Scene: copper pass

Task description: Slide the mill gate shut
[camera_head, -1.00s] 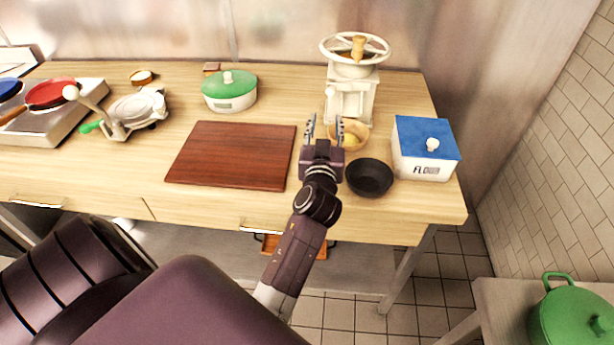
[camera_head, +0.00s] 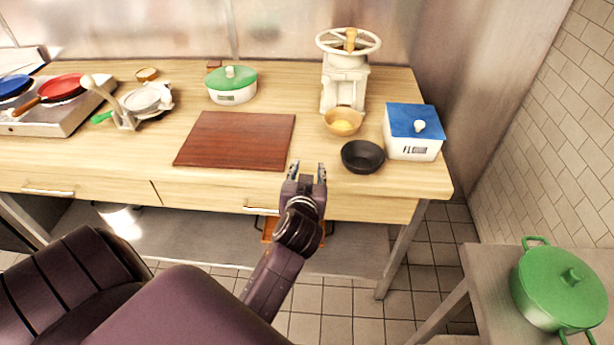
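The mill (camera_head: 344,88) is a cream-white grinder with a large spoked handwheel on top, standing at the back right of the wooden counter. I cannot clearly make out its gate or whether it is open. A small wooden bowl (camera_head: 343,121) with something yellowish in it sits right in front of the mill's base. My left gripper (camera_head: 306,172) is open and empty, fingers pointing towards the counter, near its front edge. It is clearly apart from the mill, in front of and to the left of it. My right gripper is not in view.
A black bowl (camera_head: 362,157) and a blue-lidded flour box (camera_head: 413,132) stand right of the gripper. A brown board (camera_head: 236,141) lies to the left, with a green-lidded pot (camera_head: 232,86) behind it. A green pot (camera_head: 560,286) stands on a side table at lower right.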

